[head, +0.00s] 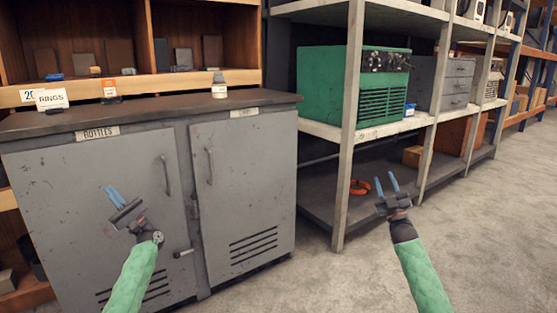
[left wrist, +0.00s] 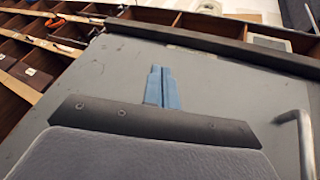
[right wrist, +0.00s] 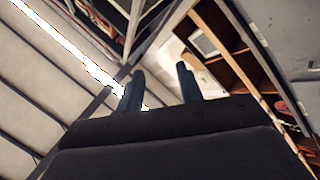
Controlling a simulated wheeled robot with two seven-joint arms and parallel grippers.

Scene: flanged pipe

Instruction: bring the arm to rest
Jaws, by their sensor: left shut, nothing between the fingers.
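My left gripper (head: 115,197) is in front of the left door of the grey cabinet (head: 245,190), below the cabinet top. Its blue fingers lie side by side, shut and empty, in the left wrist view (left wrist: 161,88). My right gripper (head: 387,183) is raised in front of the metal shelving, to the right of the cabinet. Its two fingers stand apart with nothing between them, and the gap also shows in the right wrist view (right wrist: 160,88). No flanged pipe is visible.
The cabinet's door handles (head: 167,175) stick out near my left gripper. Shelving with a green machine (head: 325,85) stands at the centre. An orange ring (head: 360,187) lies on its low shelf. Small items stand on the cabinet top. The concrete floor (head: 490,225) at right is clear.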

